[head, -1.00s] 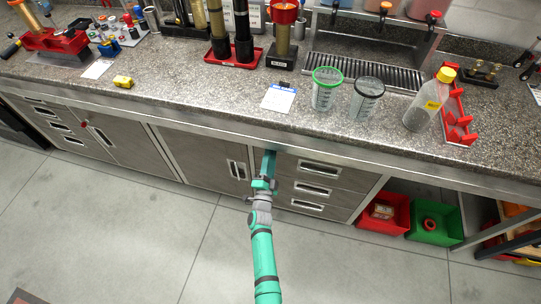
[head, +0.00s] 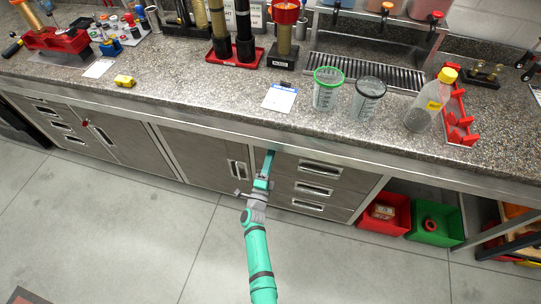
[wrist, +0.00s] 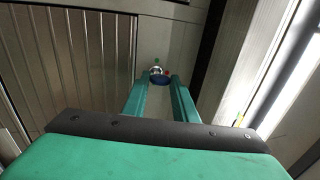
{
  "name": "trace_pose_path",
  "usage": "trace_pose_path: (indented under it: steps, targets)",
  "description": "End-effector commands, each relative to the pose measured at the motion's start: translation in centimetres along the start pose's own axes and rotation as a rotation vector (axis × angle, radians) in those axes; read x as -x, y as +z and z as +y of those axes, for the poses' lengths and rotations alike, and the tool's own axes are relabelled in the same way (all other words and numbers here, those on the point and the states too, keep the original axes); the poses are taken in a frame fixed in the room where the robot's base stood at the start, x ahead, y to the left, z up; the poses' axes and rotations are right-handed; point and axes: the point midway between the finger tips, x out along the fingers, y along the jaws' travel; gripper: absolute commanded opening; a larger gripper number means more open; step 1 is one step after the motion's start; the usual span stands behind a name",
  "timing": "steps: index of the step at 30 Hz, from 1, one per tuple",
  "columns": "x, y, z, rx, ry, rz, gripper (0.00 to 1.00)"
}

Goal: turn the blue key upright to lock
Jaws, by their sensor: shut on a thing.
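The blue key (wrist: 161,80) is small in the wrist view, between the tips of my two teal fingers. It sits in a round silver lock (wrist: 156,70) on a grey cabinet front, with a small green mark above and a small red mark at its left. My gripper (wrist: 162,82) is shut on the key. The key's exact tilt is too small to tell. In the head view my gripper (head: 269,158) reaches the cabinet front just under the counter edge, left of the drawers. The key and lock are hidden there.
The counter edge (head: 330,150) overhangs just above my gripper. Drawers (head: 315,188) with bar handles are on the right and a cabinet door (head: 205,160) on the left. The floor in front is clear.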

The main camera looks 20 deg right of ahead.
Motion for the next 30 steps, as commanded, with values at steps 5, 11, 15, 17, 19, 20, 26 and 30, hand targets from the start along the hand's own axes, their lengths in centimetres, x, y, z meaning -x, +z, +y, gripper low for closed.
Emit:
trace_pose_path:
  steps: [5,11,15,17,19,20,26,30]
  targets:
    - [-0.1,-0.1,0.0,-0.001,0.000,0.003,0.03]
    - [-0.1,-0.1,0.0,-0.001,0.000,0.002,0.44]
    - [0.0,-0.1,0.0,0.000,0.000,0.001,0.44]
    - [0.0,0.0,0.0,0.000,0.000,0.001,0.44]
    - [0.2,0.0,0.0,0.000,0.000,0.000,0.44]
    - [0.3,0.0,0.0,0.000,0.000,0.000,0.44]
    - [2.9,0.0,0.1,0.001,0.001,-0.003,0.44]
    - [5.7,0.0,0.1,0.001,0.002,-0.002,0.44]
